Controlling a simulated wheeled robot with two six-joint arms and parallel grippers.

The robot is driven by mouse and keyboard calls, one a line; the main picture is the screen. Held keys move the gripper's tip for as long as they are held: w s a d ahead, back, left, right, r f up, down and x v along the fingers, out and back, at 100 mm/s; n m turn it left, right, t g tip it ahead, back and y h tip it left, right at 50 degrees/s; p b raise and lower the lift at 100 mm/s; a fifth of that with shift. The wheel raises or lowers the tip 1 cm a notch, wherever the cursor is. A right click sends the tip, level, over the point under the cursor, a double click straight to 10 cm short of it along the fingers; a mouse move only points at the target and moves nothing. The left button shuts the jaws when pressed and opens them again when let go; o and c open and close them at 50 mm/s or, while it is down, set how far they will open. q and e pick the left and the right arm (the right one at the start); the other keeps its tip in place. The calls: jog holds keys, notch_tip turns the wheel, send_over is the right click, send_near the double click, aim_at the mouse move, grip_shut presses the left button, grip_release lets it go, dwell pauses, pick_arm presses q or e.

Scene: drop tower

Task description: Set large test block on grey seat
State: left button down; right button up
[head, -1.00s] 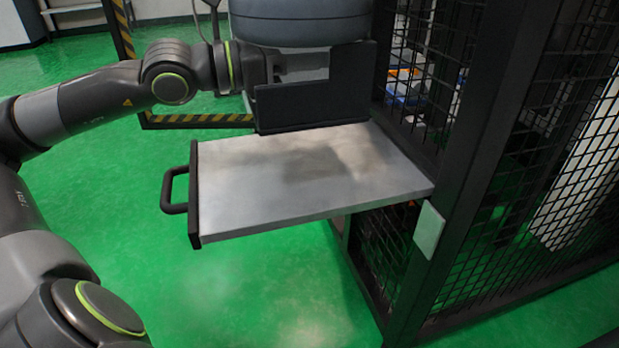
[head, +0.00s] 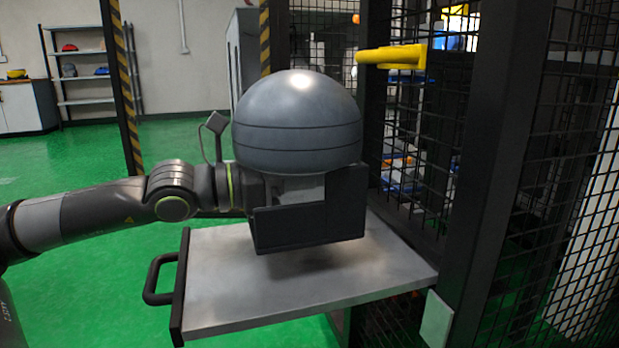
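The large test block (head: 297,125) is a grey dome with thin dark seams and a narrower, paler lower part. It is upright. My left gripper (head: 310,205) comes in from the left, with its wide dark jaws shut around the block's lower part. The near jaw hides much of that part. The block and gripper are above a flat grey metal plate (head: 225,285), likely the grey seat, with a soft shadow on it. A small gap seems to show under the jaws; the block's underside is hidden. My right gripper is out of view.
The plate has a black handle (head: 160,280) on its left edge. A black frame with wire mesh (head: 540,200) stands close on the right. A yellow bracket (head: 393,56) juts out above right of the block. The plate top is otherwise bare.

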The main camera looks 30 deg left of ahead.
pick_arm(q)
jog(key=shift+f+b, duration=1.65)
jog(key=shift+f, duration=0.8)
jog(key=shift+f, duration=0.1)
jog(key=c, duration=1.9)
grip_release()
jog(key=shift+f+b, duration=0.15)
jog(key=shift+b, duration=0.2)
jog(key=o, duration=0.4)
jog(key=shift+o, duration=0.2)
